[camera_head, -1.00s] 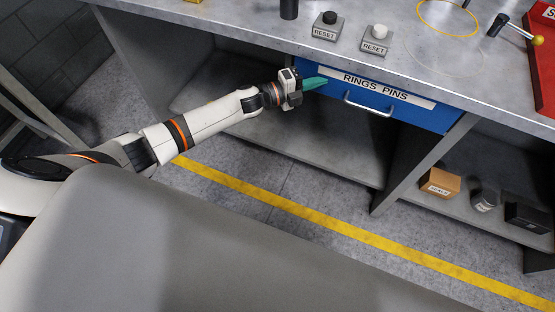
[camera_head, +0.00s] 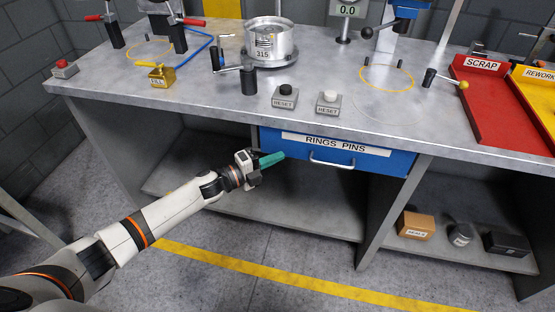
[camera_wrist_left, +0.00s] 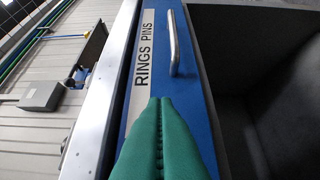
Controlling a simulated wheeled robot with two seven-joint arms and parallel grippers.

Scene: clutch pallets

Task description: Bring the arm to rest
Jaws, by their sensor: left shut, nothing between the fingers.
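My left arm comes in from the lower left in the head view. Its gripper (camera_head: 270,159) has green fingers, which are shut and empty. The fingers are in front of the left end of the blue drawer (camera_head: 394,162) labelled RINGS PINS, below the bench top. In the left wrist view the green fingers (camera_wrist_left: 160,105) lie together and point along the drawer front (camera_wrist_left: 192,95). The drawer's metal handle (camera_head: 331,163) is to the right of the fingers, apart from them; it also shows in the left wrist view (camera_wrist_left: 173,45). Whether the fingertips touch the drawer front, I cannot tell. My right gripper is not in view.
A cardboard box (camera_head: 416,225) stands on the lower right shelf. Floor in front is clear.

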